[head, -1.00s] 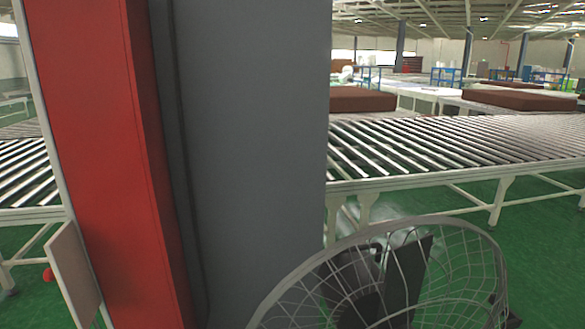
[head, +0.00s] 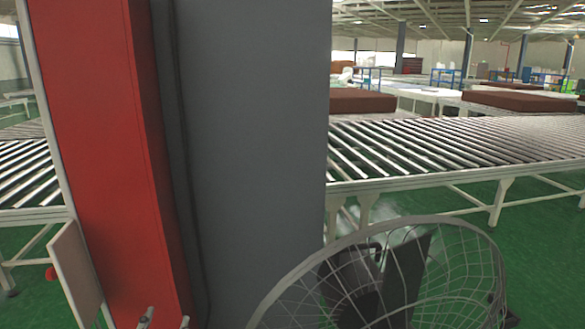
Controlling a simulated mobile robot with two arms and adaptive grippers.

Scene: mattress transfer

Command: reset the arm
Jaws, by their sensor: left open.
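Only the tips of my left gripper (head: 165,321) show, at the bottom edge of the head view in front of the red panel. Its two pale fingertips stand apart with nothing visible between them, so it is open. The rest of the gripper and its arm are below the picture. My right gripper is not in view.
A red panel (head: 108,150) and a wide grey pillar (head: 255,150) block the left and middle. A caged fan (head: 400,275) stands at bottom right. Behind it run roller conveyors (head: 440,150), with brown mattresses (head: 518,100) beyond. Green floor shows at right.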

